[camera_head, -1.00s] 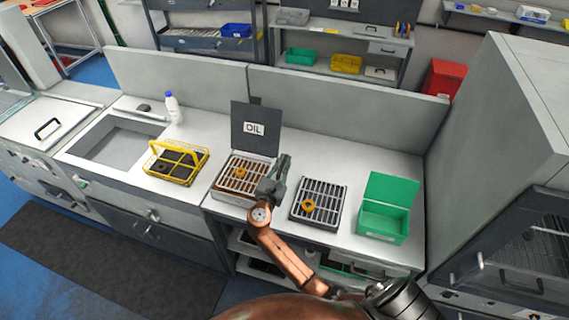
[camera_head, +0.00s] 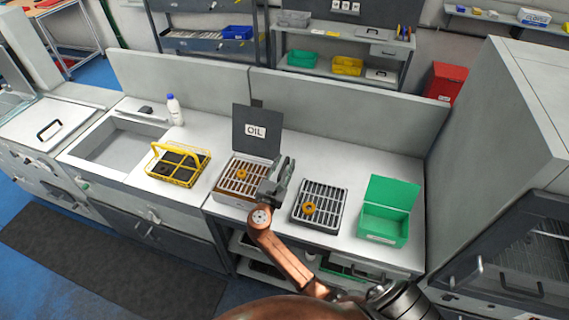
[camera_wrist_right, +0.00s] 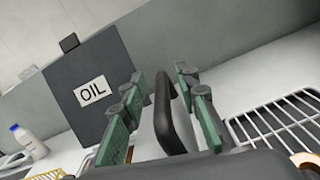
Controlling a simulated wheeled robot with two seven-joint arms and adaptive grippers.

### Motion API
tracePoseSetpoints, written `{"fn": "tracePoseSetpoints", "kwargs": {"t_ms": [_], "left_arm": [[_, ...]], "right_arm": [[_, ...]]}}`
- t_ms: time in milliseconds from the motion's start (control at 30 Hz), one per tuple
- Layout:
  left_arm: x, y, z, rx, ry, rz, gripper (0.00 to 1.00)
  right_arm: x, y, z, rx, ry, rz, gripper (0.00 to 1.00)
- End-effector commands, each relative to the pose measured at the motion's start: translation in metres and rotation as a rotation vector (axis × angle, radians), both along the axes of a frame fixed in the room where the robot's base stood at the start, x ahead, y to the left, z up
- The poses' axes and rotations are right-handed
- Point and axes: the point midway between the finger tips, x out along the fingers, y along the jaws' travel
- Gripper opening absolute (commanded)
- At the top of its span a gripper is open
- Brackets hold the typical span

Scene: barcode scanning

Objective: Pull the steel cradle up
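The oil bath (camera_head: 232,197) stands on the counter with its dark lid, labelled OIL (camera_head: 256,131), upright behind it. In the right wrist view a dark upright handle (camera_wrist_right: 168,114) stands between the spread green fingers of the gripper (camera_wrist_right: 165,98). I cannot see clear contact with either finger. The left gripper is out of view.
A second grid rack (camera_head: 322,200) with an orange ring stands just right of the gripper. A green open box (camera_head: 385,222) is further right. A yellow basket (camera_head: 178,166) and a white bottle (camera_head: 174,110) are to the left, near the sink (camera_head: 112,146).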

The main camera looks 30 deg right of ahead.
Motion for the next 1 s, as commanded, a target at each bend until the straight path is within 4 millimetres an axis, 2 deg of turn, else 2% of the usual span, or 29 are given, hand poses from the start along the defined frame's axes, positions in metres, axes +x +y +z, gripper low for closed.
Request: {"fn": "tracePoseSetpoints", "kwargs": {"t_ms": [167,400,600,1000], "left_arm": [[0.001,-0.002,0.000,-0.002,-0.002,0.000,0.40],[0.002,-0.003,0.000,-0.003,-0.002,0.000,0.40],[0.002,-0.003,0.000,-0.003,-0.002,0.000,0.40],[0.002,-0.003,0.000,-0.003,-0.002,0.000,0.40]], "right_arm": [[-0.017,0.020,-0.002,0.004,0.002,0.001,0.29],[-0.050,0.059,-0.001,0.004,0.002,0.001,0.29],[-0.068,0.081,0.000,0.000,-0.001,0.001,0.29],[-0.075,0.089,0.000,0.000,-0.001,0.000,0.29]]}}
